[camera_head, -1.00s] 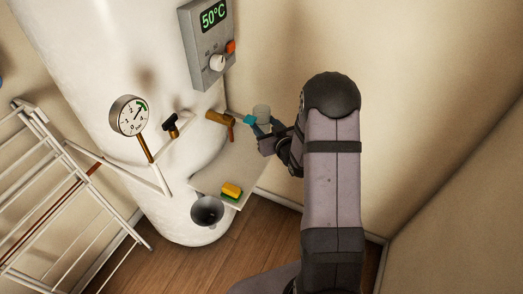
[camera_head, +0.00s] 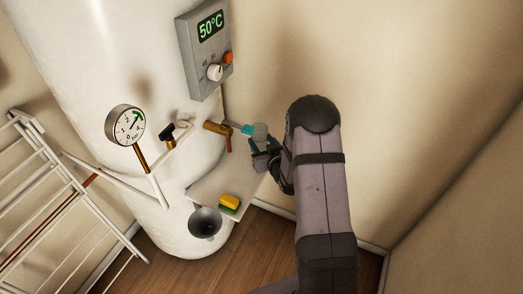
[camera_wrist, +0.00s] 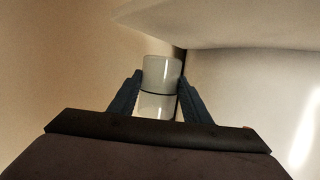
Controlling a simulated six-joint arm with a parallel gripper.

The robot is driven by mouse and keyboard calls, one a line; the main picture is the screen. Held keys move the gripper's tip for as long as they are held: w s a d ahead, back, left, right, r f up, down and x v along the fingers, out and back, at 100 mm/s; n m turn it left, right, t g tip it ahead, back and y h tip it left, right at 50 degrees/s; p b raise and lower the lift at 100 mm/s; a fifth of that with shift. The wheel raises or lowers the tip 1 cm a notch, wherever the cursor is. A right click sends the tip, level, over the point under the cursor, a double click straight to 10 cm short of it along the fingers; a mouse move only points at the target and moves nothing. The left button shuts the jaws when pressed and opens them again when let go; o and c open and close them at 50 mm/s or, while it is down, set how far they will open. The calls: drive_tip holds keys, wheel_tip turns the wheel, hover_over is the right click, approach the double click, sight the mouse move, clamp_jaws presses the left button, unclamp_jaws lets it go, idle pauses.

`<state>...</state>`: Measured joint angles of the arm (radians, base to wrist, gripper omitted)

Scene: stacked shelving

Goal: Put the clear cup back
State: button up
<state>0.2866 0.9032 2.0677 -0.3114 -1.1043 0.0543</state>
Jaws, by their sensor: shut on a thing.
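The clear cup (camera_head: 260,131) is a small see-through cup at the right of the tank, above the pale shelf (camera_head: 207,184). My gripper (camera_head: 262,146) is shut on it and holds it in the air. In the wrist view the clear cup (camera_wrist: 161,74) stands between the two dark fingers of my gripper (camera_wrist: 159,99), one on each side. A whitish lower part shows in it, but I cannot tell if this is content.
A yellow and green sponge (camera_head: 230,202) lies on the shelf. The white tank (camera_head: 90,70) carries a gauge (camera_head: 125,125) and a control box (camera_head: 205,50). A white rack (camera_head: 70,205) stands at left.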

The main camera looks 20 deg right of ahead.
sight(262, 150)
drive_tip(key=shift+f, duration=2.1)
drive_tip(key=o, duration=1.3)
drive_tip(key=shift+f, duration=0.1)
drive_tip(key=shift+c, duration=0.2)
drive_tip(key=shift+r, duration=0.2)
drive_tip(key=shift+s, duration=0.35)
drive_tip(key=v, duration=1.1)
drive_tip(key=shift+b, duration=0.4)
